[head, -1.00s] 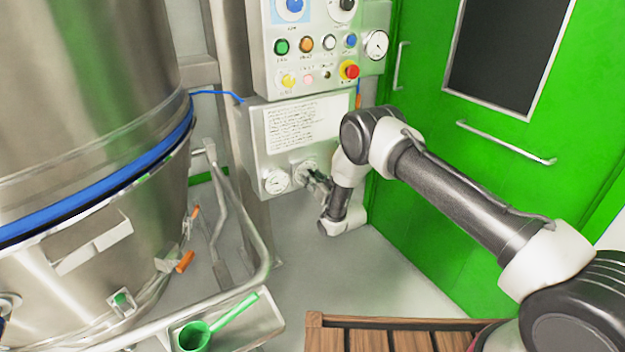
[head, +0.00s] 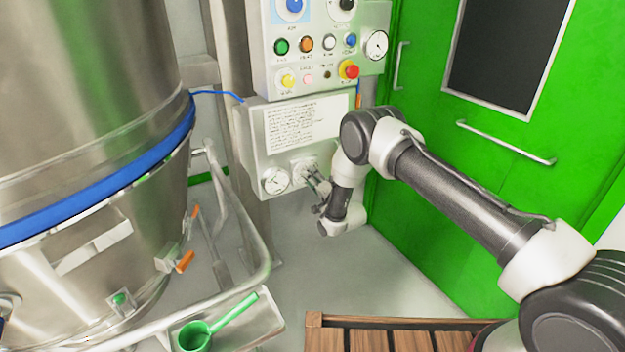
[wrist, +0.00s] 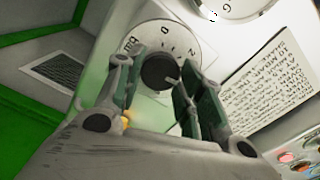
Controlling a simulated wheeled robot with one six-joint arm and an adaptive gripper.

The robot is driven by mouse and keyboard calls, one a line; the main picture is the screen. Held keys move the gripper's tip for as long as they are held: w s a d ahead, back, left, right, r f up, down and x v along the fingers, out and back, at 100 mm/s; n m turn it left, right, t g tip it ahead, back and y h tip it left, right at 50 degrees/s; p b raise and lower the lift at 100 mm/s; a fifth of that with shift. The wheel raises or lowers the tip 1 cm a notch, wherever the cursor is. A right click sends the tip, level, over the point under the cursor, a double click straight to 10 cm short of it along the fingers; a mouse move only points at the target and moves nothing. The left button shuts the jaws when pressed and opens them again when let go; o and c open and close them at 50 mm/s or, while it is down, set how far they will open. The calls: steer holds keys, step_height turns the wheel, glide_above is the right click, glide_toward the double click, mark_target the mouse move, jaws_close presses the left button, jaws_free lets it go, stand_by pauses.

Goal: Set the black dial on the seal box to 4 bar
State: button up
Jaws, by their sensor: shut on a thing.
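The seal box (head: 262,155) is a pale grey box below the button panel, with a printed sheet on its front. Its black dial (wrist: 158,71) sits on a round white scale plate (wrist: 188,42) in the wrist view, marked with "bar", 0 and 2 among other marks. My gripper (wrist: 155,78) is shut on the dial, one finger on each side of it. The dial's pale pointer line shows between the fingers. Where it points on the scale is hard to tell. In the head view my gripper (head: 318,182) hides most of the dial.
A round gauge (head: 276,180) is on the box left of the dial. The button panel (head: 310,60) with a red stop button is above. A steel vessel and a curved rail (head: 262,240) stand left. A green door (head: 500,110) is right.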

steer(key=shift+m, duration=0.9)
steer(key=o, duration=1)
steer(key=v, duration=1.2)
